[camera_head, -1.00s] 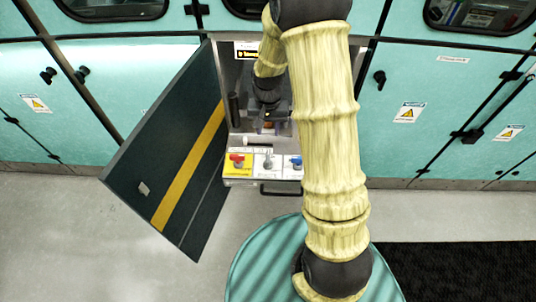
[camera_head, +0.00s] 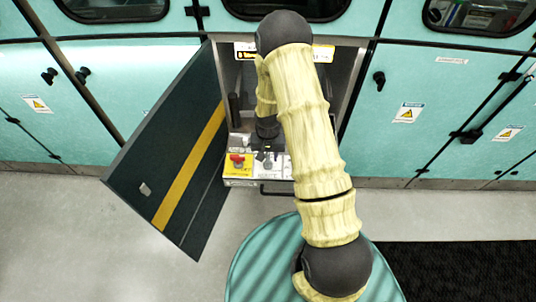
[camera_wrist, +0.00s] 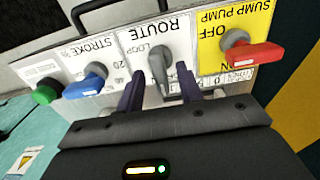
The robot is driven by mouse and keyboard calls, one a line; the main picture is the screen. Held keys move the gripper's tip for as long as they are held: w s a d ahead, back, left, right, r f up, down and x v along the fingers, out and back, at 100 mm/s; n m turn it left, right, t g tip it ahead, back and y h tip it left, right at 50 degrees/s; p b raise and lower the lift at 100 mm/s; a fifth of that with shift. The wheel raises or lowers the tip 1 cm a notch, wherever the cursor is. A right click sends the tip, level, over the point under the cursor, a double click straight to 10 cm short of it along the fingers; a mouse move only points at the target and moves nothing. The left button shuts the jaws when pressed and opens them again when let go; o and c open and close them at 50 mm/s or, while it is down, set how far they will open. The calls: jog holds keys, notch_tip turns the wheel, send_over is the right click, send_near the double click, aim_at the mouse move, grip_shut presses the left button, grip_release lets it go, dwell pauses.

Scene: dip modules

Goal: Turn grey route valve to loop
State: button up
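The grey route valve (camera_wrist: 161,68) is on a white plate marked ROUTE, which appears upside down in the wrist view. Its handle points down the picture, toward my gripper, with the LOOP mark beside its upper left. My gripper (camera_wrist: 159,74) is open, with one dark finger on each side of the handle. Small gaps show between fingers and handle; I cannot see firm contact. In the head view my gripper (camera_head: 265,155) is low over the panel and largely hides the valve.
The red sump pump handle (camera_wrist: 250,55) is close to the right in the wrist view. The blue stroke knob (camera_wrist: 88,82) and green button (camera_wrist: 45,94) are to the left. The open dark cabinet door (camera_head: 165,165) stands left of the compartment.

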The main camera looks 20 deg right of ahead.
jog(key=shift+f, duration=0.15)
grip_shut()
jog(key=shift+m, duration=0.4)
jog(key=m, duration=0.3)
jog(key=shift+b, duration=0.3)
jog(key=m, duration=0.4)
jog(key=shift+m, duration=0.4)
jog(key=m+p, duration=0.1)
jog(key=m, duration=0.3)
jog(key=shift+m, duration=0.3)
jog(key=m+p, duration=0.1)
jog(key=m, duration=0.3)
jog(key=shift+m, duration=0.4)
jog(key=shift+w, duration=0.1)
